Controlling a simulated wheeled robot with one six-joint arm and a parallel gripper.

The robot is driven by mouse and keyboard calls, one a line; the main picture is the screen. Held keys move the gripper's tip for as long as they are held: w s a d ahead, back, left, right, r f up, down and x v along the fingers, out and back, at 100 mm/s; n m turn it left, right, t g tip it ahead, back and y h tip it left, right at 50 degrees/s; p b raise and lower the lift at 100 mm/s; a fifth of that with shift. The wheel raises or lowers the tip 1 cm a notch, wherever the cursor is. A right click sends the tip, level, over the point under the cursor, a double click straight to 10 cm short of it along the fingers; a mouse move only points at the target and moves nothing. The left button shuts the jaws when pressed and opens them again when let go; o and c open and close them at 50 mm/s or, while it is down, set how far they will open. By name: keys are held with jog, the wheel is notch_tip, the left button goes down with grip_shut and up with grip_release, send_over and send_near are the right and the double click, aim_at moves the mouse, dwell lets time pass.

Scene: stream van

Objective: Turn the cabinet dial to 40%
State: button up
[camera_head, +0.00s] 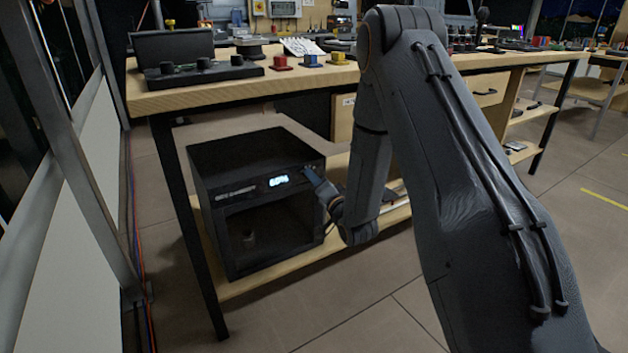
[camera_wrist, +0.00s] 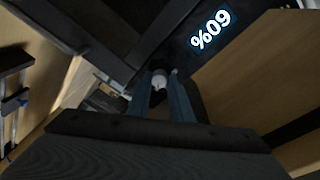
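The black cabinet (camera_head: 250,158) stands on the low wooden shelf under the workbench. Its lit display (camera_head: 278,181) reads about 60% in the head view. In the wrist view the display (camera_wrist: 210,30) shows 60% upside down and tilted. A small pale dial (camera_wrist: 158,80) sits between the two fingers of my gripper (camera_wrist: 160,88). In the head view my gripper (camera_head: 318,184) is at the upper right of the cabinet front and hides the dial. The fingers are apart on either side of the dial; whether they press on it I cannot tell.
The workbench top (camera_head: 200,92) is above the cabinet, with red and yellow button boxes (camera_head: 281,63) and a black panel on it. A dark table leg (camera_head: 188,225) stands left of the cabinet. The floor in front is clear.

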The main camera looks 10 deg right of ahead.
jog(key=shift+n, duration=0.4)
grip_shut()
jog(key=shift+d+f+n+t+y+p, duration=0.15)
jog(key=shift+n+y+p, duration=0.4)
jog(key=shift+n, duration=2.1)
jog(key=shift+a+n+t+y+p, duration=0.15)
jog(key=shift+n+p, duration=0.8)
jog(key=shift+n, duration=1.65)
jog(key=shift+d+f+n+t+y+p, duration=0.1)
jog(key=shift+n+y+p, duration=0.5)
jog(key=shift+n, duration=2.05)
jog(key=o, duration=1)
grip_release()
jog(key=shift+c, duration=0.2)
